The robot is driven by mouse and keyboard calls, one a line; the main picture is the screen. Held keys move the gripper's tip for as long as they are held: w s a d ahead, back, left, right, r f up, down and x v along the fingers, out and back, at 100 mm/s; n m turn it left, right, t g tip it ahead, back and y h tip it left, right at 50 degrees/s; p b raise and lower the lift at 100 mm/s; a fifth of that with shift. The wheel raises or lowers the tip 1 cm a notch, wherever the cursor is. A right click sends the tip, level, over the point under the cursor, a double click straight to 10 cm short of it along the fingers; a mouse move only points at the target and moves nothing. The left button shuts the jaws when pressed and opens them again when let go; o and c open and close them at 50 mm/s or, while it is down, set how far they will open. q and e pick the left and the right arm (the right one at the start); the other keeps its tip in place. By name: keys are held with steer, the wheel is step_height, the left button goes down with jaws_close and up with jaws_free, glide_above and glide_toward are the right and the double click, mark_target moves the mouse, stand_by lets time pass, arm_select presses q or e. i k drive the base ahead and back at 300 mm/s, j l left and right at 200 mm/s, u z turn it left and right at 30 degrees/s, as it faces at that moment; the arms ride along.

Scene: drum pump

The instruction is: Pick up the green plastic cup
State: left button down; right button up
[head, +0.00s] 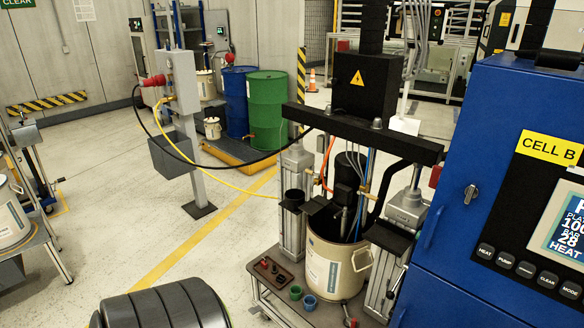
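The green plastic cup (296,293) is small and stands upright on the front of the pump's low cart (262,306), at the lower middle of the head view. A blue cup (309,302) stands just right of it, very close; I cannot tell whether they touch. Neither of my grippers is in view, and nothing holds the green cup.
A cream drum (336,268) stands behind and right of the cups, under the drum pump frame (360,138). A dark plate with red parts (272,270) lies left of them. A blue control cabinet (455,200) fills the right.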

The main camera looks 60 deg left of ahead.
mark_target(296, 290)
steer(key=u, duration=1.8)
